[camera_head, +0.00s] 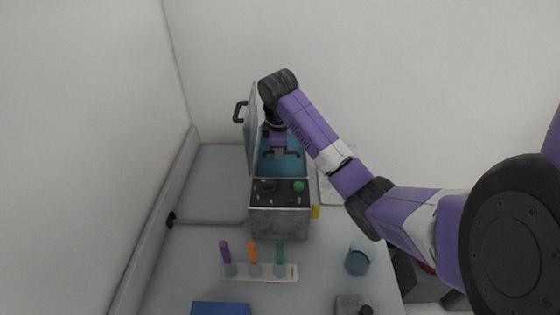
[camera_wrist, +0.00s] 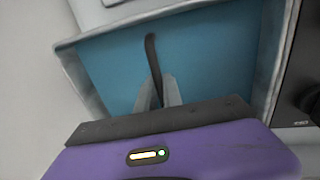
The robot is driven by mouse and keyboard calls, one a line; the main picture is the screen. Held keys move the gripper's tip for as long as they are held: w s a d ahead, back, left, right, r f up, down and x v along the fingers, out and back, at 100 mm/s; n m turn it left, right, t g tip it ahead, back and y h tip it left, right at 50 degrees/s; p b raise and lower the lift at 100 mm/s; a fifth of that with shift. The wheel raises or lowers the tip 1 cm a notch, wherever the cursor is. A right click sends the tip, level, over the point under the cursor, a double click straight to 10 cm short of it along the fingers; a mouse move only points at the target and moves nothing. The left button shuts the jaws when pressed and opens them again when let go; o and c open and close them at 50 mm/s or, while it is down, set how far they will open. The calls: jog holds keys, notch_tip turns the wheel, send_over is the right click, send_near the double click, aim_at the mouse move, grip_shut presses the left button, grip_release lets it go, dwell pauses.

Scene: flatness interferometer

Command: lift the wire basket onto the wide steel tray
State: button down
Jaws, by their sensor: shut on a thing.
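My gripper (camera_head: 280,150) reaches down into an open metal water bath (camera_head: 280,222) with a blue interior. In the wrist view its fingers (camera_wrist: 158,88) are shut on a dark curved bar (camera_wrist: 152,55), which looks like the wire basket's handle. The bar also shows beside the fingertips in the head view (camera_head: 292,154). The rest of the basket is hidden or cannot be made out. A pale flat tray-like piece (camera_head: 328,188) lies right of the bath, partly hidden by my arm; I cannot tell whether it is the wide steel tray.
The bath's raised lid (camera_head: 251,130) stands upright at its left side. In front are a rack (camera_head: 268,278) with purple, orange and green-topped tubes, a glass beaker (camera_head: 359,260) and a blue object (camera_head: 221,309). Flat grey surface (camera_head: 212,180) lies clear left of the bath.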

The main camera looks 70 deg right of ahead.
notch_tip(320, 180, up, 20)
jog(key=p, duration=0.6)
jog(key=shift+p, duration=0.35)
